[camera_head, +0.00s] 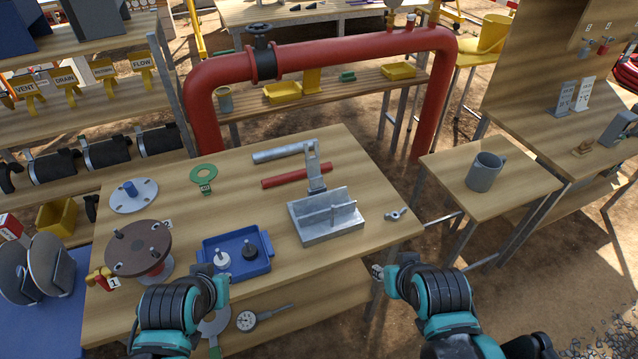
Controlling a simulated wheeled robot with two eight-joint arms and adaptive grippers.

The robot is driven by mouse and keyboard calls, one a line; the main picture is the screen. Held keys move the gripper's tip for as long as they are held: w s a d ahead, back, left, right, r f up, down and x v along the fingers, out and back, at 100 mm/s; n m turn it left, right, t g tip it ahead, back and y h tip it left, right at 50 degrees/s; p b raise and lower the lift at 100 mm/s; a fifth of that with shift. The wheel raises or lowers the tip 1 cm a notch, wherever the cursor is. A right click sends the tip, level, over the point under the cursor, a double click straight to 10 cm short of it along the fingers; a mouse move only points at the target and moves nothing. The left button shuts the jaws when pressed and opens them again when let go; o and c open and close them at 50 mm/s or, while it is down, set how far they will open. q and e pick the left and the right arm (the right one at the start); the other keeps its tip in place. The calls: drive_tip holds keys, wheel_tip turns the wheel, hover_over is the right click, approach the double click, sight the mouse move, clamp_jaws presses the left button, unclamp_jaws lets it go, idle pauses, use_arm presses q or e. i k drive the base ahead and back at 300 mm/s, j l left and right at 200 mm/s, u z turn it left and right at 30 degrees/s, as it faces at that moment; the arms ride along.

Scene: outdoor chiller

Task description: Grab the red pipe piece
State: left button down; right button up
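A thin red pipe piece (297,176) lies on the wooden table (130,228), behind a grey metal block with upright plates (326,219). A grey upright bracket (316,165) crosses in front of it, near its right part. My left gripper (221,287) is at the table's front edge, near the blue tray and well in front of the red piece. My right gripper (379,272) is just off the table's front right edge, also apart from the piece. Both grippers are small and partly hidden by my wrists, so their finger opening is unclear.
A grey pipe (283,152) lies behind the red piece. A blue tray (262,264), a brown flange (138,246), a green ring tag (204,177) and a wing nut (396,214) share the table. A large red pipe arch (350,50) stands behind. A grey mug (485,172) is on the right table.

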sight(299, 174)
drive_tip(key=i+z, duration=0.2)
drive_tip(key=z, duration=0.15)
drive_tip(key=i+j+z, duration=0.2)
drive_tip(key=z, duration=0.15)
drive_tip(key=i+j+z, duration=0.15)
drive_tip(key=z, duration=0.2)
